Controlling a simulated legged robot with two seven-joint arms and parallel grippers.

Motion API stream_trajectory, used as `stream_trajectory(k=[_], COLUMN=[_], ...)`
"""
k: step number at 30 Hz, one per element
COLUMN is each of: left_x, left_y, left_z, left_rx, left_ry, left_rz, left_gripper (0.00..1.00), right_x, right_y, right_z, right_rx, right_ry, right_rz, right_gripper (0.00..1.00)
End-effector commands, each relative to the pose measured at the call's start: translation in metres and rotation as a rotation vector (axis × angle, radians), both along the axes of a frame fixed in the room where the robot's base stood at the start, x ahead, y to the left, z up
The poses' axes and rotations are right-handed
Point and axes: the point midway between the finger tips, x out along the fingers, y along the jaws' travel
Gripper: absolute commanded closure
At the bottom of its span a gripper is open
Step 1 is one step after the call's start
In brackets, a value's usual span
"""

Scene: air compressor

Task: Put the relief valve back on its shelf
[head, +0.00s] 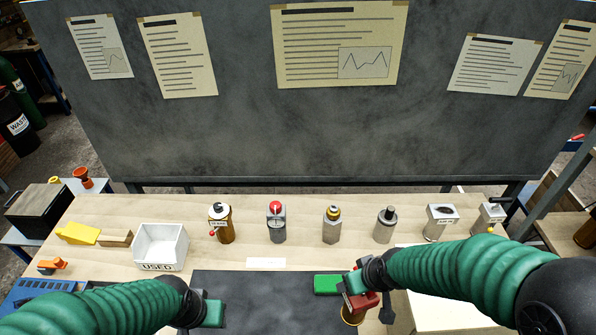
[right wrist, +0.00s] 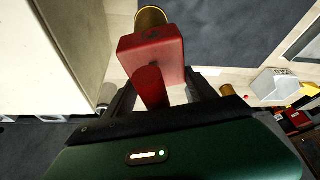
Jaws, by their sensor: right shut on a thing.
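My right gripper (head: 358,285) is shut on a red block with a brass round end (head: 364,301), over the right end of the dark mat. I take this to be the relief valve, though I see no label naming it. In the right wrist view the red block (right wrist: 151,52) sits between the fingers (right wrist: 155,98), with its brass end pointing away from the hand. My left gripper (head: 212,313) is low at the front left, apart from any part; its fingers are not clear. I cannot make out a shelf marked for the valve.
Several fittings stand in a row across the back, from an amber one (head: 221,223) to a grey one (head: 489,217). A board with papers (head: 340,130) rises behind.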

Motion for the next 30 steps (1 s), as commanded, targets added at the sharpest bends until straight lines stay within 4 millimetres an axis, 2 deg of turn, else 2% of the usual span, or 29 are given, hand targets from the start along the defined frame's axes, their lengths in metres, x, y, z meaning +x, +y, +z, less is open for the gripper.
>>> stream_trajectory(k=[3, 6, 9, 15, 26, 30], left_x=[0.0, 0.0, 0.0, 0.0, 0.0, 0.0], left_y=[0.0, 0.0, 0.0, 0.0, 0.0, 0.0], left_z=[-0.001, -0.001, -0.001, -0.001, -0.001, 0.006], left_rx=[0.0, 0.0, 0.0, 0.0, 0.0, 0.0], left_ry=[0.0, 0.0, 0.0, 0.0, 0.0, 0.0], left_rz=[0.0, 0.0, 0.001, 0.001, 0.0, 0.0], left_gripper=[0.59, 0.59, 0.59, 0.59, 0.59, 0.59], right_x=[0.011, 0.016, 0.012, -0.02, -0.022, -0.022], right_y=[-0.025, -0.042, -0.051, -0.053, -0.053, -0.053], right_z=[0.016, 0.025, 0.022, -0.016, -0.019, -0.019], right_rx=[-0.001, -0.001, 0.0, 0.001, 0.002, 0.001], right_ry=[-0.002, 0.0, 0.005, 0.009, 0.003, 0.005], right_rz=[-0.157, -0.257, -0.309, -0.322, -0.321, -0.321], right_gripper=[1.0, 1.0, 1.0, 1.0, 1.0, 1.0])
